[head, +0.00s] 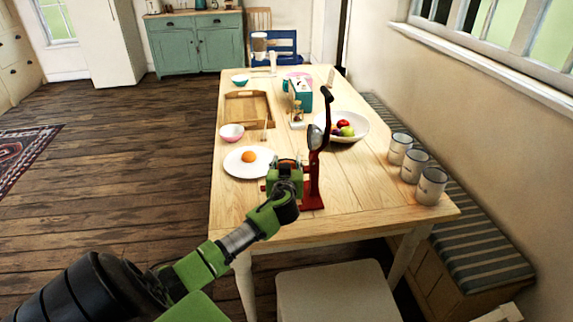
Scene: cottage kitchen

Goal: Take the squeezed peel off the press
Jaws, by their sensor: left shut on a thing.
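The red press (314,185) stands near the front of the wooden table, with its lever raised and a grey metal cup (316,137) high on its column. My left gripper (287,165) is at the left side of the press, in front of its lower part, and is shut on the squeezed peel. The gripper's own body hides the peel and much of the press base, so I cannot tell whether the peel still touches the press. A whole orange (249,157) lies on a white plate (233,168) left of the gripper. My right gripper is out of view.
A fruit bowl (359,134) stands behind the press. Several white mugs (431,186) line the table's right edge. The tabletop (375,190) between press and mugs is clear.

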